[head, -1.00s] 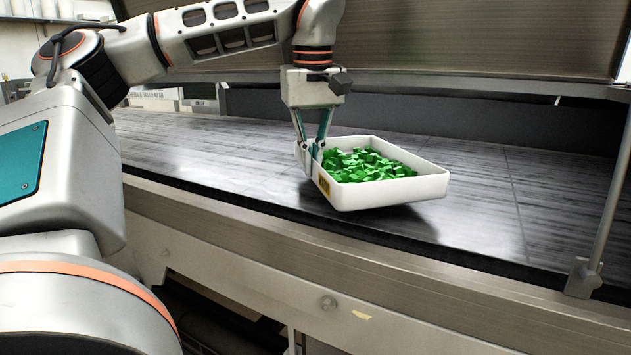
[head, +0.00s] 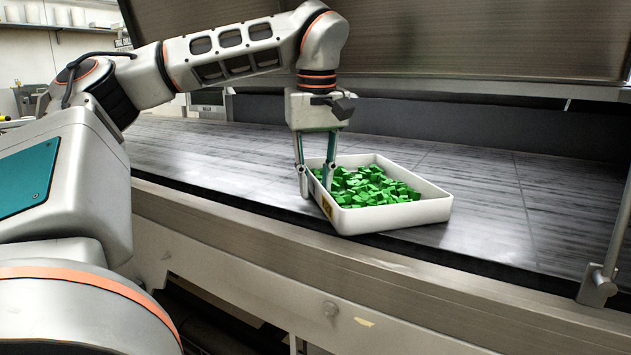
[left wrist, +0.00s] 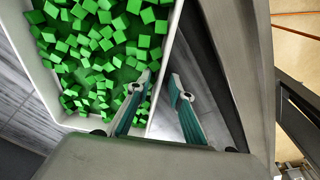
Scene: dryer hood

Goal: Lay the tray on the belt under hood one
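The white tray (head: 400,217) holds many green cubes (head: 370,187) and lies flat on the dark belt (head: 480,220) under the large metal hood (head: 480,35). Its near corner is at or close to the belt's front edge. My left gripper (head: 317,184) is at the tray's left wall, pointing down. In the left wrist view its fingers (left wrist: 160,88) stand apart, one inside the tray over the cubes and one outside, with the tray wall (left wrist: 166,50) between them. The fingers look clear of the wall. My right gripper is not in view.
A metal rail (head: 250,245) runs along the belt's front. An upright rod with a clamp (head: 598,283) stands at the right. The hood's lower edge hangs behind my left wrist. The belt is clear left and right of the tray.

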